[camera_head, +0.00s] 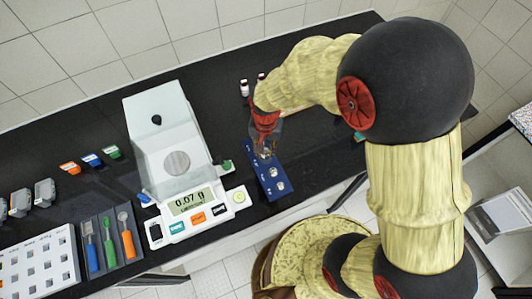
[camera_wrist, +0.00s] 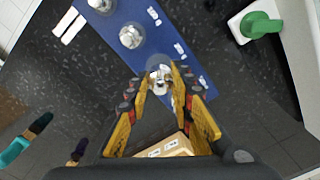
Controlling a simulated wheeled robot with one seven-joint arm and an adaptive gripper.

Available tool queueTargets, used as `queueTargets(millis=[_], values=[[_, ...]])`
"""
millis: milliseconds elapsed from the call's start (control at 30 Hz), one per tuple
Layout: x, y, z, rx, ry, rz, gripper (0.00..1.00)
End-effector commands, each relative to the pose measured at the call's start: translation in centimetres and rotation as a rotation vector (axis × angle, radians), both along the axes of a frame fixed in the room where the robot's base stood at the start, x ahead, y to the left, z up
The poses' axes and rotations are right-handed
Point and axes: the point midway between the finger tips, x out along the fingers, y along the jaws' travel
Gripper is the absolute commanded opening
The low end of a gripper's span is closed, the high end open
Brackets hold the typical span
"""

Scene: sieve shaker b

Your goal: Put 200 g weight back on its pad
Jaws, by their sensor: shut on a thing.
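My gripper (camera_head: 264,152) is over the far end of the blue weight mat (camera_head: 268,182). In the wrist view my gripper (camera_wrist: 160,82) is shut on a small silver weight (camera_wrist: 160,74), which I take to be the 200 g weight; I cannot read its mark. It is over the blue mat (camera_wrist: 165,40), beside printed labels; whether it touches the mat I cannot tell. Two larger silver weights stand on the mat, one nearer the held weight (camera_wrist: 132,36) and one at the top edge (camera_wrist: 102,5). The fingers hide part of the mat and its far pads.
A white balance (camera_head: 177,163) reading 0.07 g stands left of the mat. A green-topped piece (camera_wrist: 262,25) on a white base is to the right in the wrist view. A pale box (camera_wrist: 168,148) lies below the fingers. Small bottles (camera_head: 244,87) stand behind.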

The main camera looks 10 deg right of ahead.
Motion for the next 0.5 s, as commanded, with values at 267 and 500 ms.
queueTargets(millis=[267,500], values=[[-0.1,0.0,-2.0,0.0,0.0,0.0,0.0],[-0.1,0.0,-2.3,0.0,0.001,0.0,0.0]])
